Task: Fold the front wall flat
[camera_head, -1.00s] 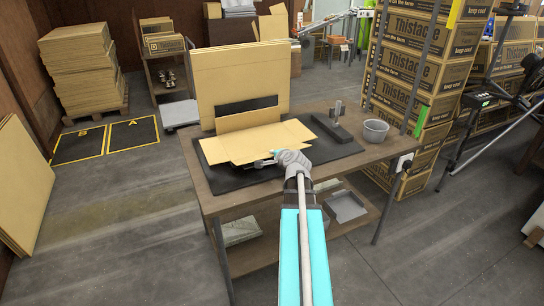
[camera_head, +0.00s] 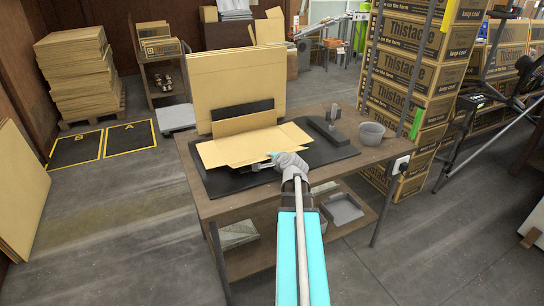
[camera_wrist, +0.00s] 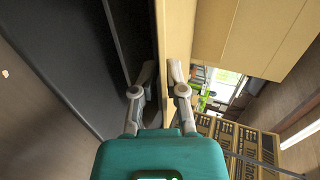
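A tan cardboard tray blank (camera_head: 240,150) lies on a black mat (camera_head: 222,186) on the workbench. Its base and right flap look nearly flat, and a panel (camera_head: 243,123) stands up along its back edge. My gripper (camera_head: 262,165) is low at the blank's front edge, where the front wall is largely hidden or too small to make out. In the wrist view, my gripper (camera_wrist: 161,68) has its two fingertips apart, with a narrow gap between them. A tan cardboard edge (camera_wrist: 177,25) runs just beyond the tips; I cannot tell whether it touches them.
Large cardboard sheets (camera_head: 237,80) stand upright behind the blank in a black holder. A dark metal fixture (camera_head: 333,115) and a grey bowl (camera_head: 372,133) are on the right of the workbench (camera_head: 207,205).

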